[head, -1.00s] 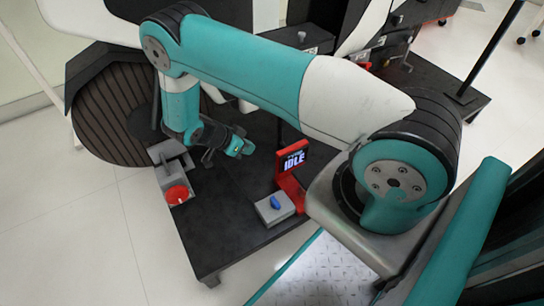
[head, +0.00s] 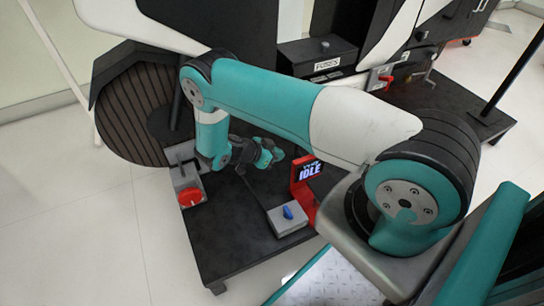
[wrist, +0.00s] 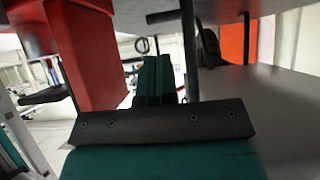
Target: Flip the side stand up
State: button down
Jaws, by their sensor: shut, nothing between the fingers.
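My gripper (head: 270,158) is shut and empty, low over the dark platform at the end of my bent arm. In the wrist view its closed teal fingers (wrist: 157,80) point ahead. A thin dark rod (wrist: 190,50) hangs just right of the fingertips in that view; it may be the side stand, but I cannot tell for sure. There seems to be a gap between fingers and rod. In the head view I cannot clearly make out the stand; my arm and the machine hide part of that area.
A red display reading IDLE (head: 306,175) and a grey box with a blue knob (head: 288,213) stand right of my gripper. A red block (wrist: 90,60) is close left in the wrist view. A FUSES box (head: 318,58) stands behind.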

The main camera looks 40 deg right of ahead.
aim_at(296, 157)
jog(key=b+x, duration=0.3)
jog(key=x, duration=0.6)
jog(key=shift+d, duration=0.15)
